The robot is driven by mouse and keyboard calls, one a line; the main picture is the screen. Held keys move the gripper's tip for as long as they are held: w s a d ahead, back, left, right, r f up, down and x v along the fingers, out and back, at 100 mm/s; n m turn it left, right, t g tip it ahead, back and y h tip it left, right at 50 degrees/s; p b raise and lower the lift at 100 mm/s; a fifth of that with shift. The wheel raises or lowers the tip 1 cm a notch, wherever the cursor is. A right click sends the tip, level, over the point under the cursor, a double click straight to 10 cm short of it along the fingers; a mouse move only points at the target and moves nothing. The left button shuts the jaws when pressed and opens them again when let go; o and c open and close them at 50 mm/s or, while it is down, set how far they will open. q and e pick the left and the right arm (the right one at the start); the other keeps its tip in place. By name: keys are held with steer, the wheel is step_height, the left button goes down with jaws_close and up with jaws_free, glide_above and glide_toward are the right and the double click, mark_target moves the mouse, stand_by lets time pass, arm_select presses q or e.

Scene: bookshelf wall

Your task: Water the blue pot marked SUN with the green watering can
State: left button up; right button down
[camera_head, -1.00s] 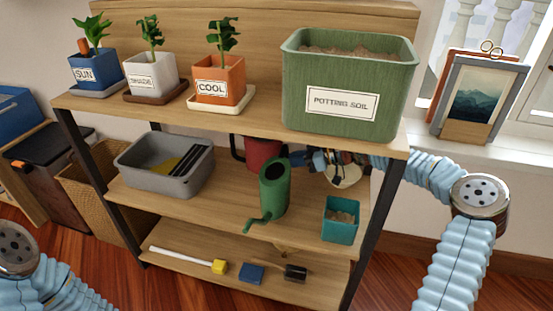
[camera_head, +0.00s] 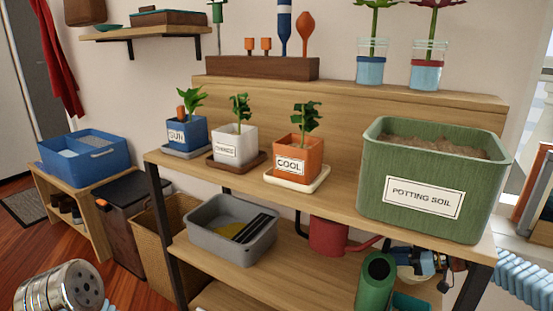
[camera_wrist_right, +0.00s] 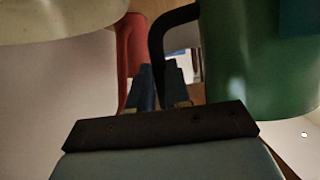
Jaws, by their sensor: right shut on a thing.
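The blue pot marked SUN (camera_head: 194,134) stands at the left end of the shelf's top board, on a grey saucer, with a small plant and an orange thing in it. The green watering can (camera_head: 374,284) is at the lower right in the head view, below the top board and cut off by the picture edge. It fills the right of the wrist view (camera_wrist_right: 265,75). My right gripper (camera_head: 425,262) is beside it. In the wrist view its fingers (camera_wrist_right: 160,88) are shut on the can's black handle (camera_wrist_right: 160,40).
A white pot (camera_head: 236,148) and an orange COOL pot (camera_head: 290,150) stand right of the SUN pot. A large green potting soil bin (camera_head: 425,220) fills the top board's right end. A red can (camera_head: 328,236) and grey tray (camera_head: 208,233) stand on the middle board (camera_head: 290,270).

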steer(key=shift+r, duration=0.1)
steer(key=w+a, duration=0.5)
steer(key=a, duration=0.2)
steer(key=w+a+f+p, duration=0.1)
steer(key=w+a, duration=0.4)
steer(key=a, duration=0.3)
steer(key=shift+f, duration=0.15)
steer(key=shift+w, duration=0.1)
